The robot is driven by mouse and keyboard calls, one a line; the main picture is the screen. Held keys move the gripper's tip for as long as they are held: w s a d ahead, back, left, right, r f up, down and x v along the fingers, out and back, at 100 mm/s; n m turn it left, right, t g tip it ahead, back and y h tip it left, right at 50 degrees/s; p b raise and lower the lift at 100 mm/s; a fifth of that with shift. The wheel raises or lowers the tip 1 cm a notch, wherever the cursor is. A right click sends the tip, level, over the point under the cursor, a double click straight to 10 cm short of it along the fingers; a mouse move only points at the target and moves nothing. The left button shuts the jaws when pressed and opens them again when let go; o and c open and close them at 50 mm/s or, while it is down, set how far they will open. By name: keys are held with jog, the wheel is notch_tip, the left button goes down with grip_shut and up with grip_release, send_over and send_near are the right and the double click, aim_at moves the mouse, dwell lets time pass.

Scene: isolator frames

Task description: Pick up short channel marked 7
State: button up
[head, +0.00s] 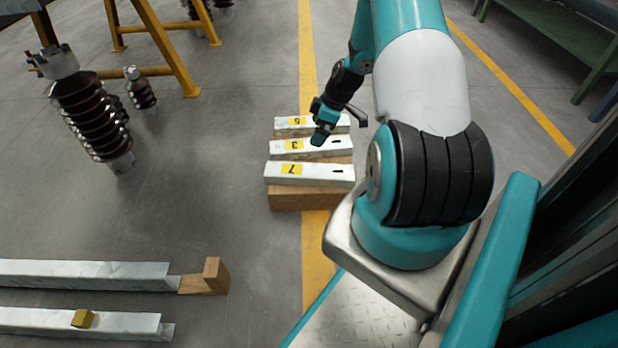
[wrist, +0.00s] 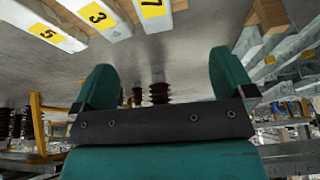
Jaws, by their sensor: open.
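The short channel marked 7 (head: 310,174) is a pale metal bar with a yellow label and a dark slot. It lies across a wooden block, nearest me in a row of three. It also shows at the top edge of the wrist view, partly cut off (wrist: 138,17). The channel marked 3 (head: 330,146) lies behind it, and the channel marked 5 (head: 283,127) is farthest. My gripper (head: 322,130) is over the far part of the row, beyond the 7 channel. In the wrist view its teal fingers (wrist: 162,78) are apart with nothing between them.
Wooden supports (head: 300,198) hold the row up off the floor. Long channels (head: 80,273) lie at the lower left with a wooden block (head: 214,276) at one end. Brown ribbed insulators (head: 92,112) and yellow trestles (head: 165,50) stand at the upper left. Floor between is clear.

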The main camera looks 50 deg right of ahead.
send_near(310, 169)
jog(key=b+x, duration=0.2)
jog(key=b, duration=0.1)
jog(key=a+b+x, duration=0.1)
jog(key=b+x, duration=0.2)
jog(key=b, duration=0.1)
jog(key=shift+s+f, duration=0.15)
jog(key=shift+f, duration=0.05)
jog(key=b+x, duration=0.1)
jog(key=x, duration=0.1)
jog(key=b+x, duration=0.3)
jog(key=b, duration=0.1)
jog(key=shift+d+f, duration=0.25)
jog(key=shift+f, duration=0.2)
jog(key=shift+r, duration=0.15)
jog(key=c, duration=1.6)
jog(key=shift+w+r, duration=0.1)
jog(key=shift+w, duration=0.15)
jog(key=shift+c, duration=0.8)
jog(key=shift+r, duration=0.1)
